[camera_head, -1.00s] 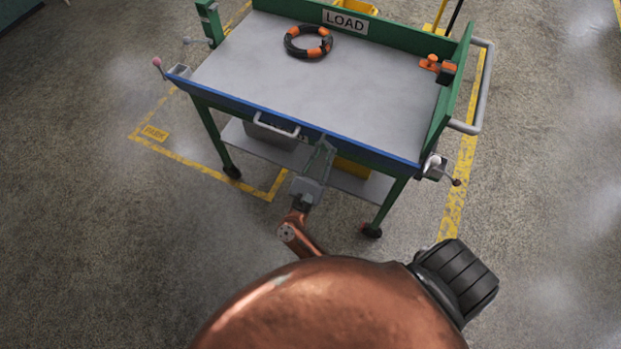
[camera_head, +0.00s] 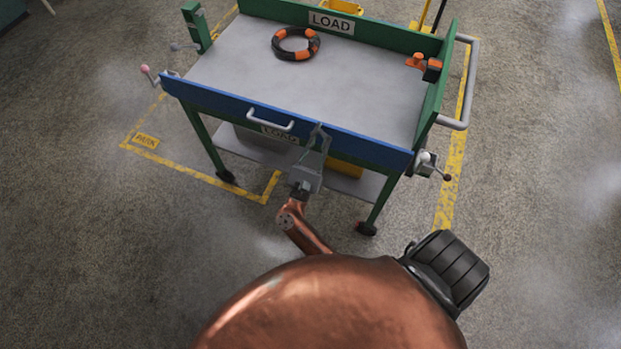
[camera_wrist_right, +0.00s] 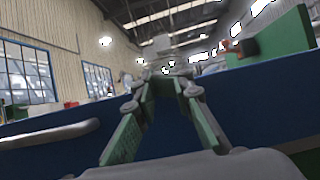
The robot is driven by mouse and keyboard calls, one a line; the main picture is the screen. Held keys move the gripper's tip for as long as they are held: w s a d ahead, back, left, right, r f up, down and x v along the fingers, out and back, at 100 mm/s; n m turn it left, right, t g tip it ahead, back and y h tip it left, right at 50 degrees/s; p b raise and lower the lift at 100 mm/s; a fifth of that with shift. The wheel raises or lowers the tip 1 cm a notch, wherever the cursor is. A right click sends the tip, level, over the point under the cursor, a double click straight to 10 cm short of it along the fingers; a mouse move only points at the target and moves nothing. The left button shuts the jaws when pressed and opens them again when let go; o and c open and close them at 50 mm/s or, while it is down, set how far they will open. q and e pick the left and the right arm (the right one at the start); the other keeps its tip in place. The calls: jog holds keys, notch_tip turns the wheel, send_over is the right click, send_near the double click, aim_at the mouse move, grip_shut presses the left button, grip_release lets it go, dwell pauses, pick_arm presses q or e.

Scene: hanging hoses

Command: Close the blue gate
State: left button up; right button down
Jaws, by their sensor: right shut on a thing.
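The blue gate (camera_head: 365,147) runs along the near side of a green cart and shows as a tilted blue panel with a grey handle (camera_head: 270,117). It also fills a wide blue band in the right wrist view (camera_wrist_right: 262,105). My right gripper (camera_head: 319,136) is at the gate's upper edge, right of the handle, and is shut on the gate. Its green-padded fingers (camera_wrist_right: 166,82) reach over the edge in the wrist view. The exact contact is hard to see. My left gripper is out of view.
The grey cart top (camera_head: 350,85) holds an orange-and-black hose ring (camera_head: 296,55). An orange fitting (camera_head: 415,61) is at the right wall. Latch levers show at the left (camera_head: 148,73) and right (camera_head: 432,169) ends of the gate. Open floor lies around the cart.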

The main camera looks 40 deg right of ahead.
jog(key=v, duration=0.8)
jog(key=shift+s, duration=0.15)
jog(key=shift+a+f, duration=0.1)
